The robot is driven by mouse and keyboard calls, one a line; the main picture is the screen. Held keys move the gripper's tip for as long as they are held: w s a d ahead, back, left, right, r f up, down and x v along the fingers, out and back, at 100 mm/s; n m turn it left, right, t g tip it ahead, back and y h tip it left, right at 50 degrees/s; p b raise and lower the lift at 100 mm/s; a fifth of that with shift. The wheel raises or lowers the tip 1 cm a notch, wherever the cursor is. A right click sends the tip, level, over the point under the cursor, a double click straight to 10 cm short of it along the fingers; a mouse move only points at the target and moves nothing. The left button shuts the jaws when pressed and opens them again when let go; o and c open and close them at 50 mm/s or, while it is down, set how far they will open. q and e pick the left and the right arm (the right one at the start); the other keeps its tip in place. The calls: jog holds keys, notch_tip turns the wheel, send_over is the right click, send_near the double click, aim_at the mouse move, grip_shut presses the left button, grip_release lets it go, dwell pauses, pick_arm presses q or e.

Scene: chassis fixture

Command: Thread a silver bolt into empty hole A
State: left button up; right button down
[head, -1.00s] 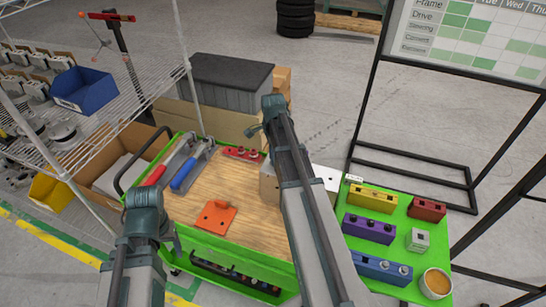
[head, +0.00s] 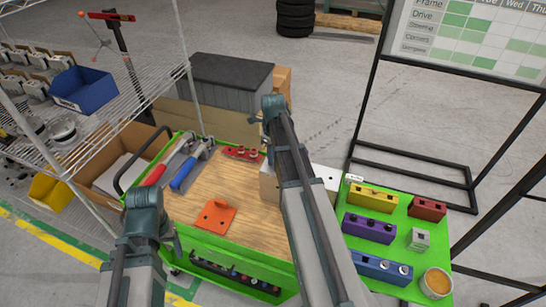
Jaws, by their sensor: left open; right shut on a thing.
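A pale block (head: 326,176) with a dark hole on top stands at the table's right side, partly behind my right arm; I cannot read a hole label or pick out hole A. Round silver bolt heads (head: 404,269) show in the blue block (head: 370,264) on the green tray. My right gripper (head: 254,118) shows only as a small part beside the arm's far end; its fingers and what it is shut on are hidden. My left gripper (head: 175,241) is open over the table's front left edge, mostly hidden by its wrist, apart from the orange bracket.
The green tray (head: 416,237) also bears yellow (head: 372,199), purple (head: 369,228), red (head: 427,208) and grey (head: 419,238) blocks, and a round cup (head: 437,282). A wire shelf is left.

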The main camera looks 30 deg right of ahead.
jog(key=c, duration=0.7)
grip_release()
jog(key=shift+o, duration=0.2)
notch_tip(320, 180, up, 9)
jog(key=p, duration=0.9)
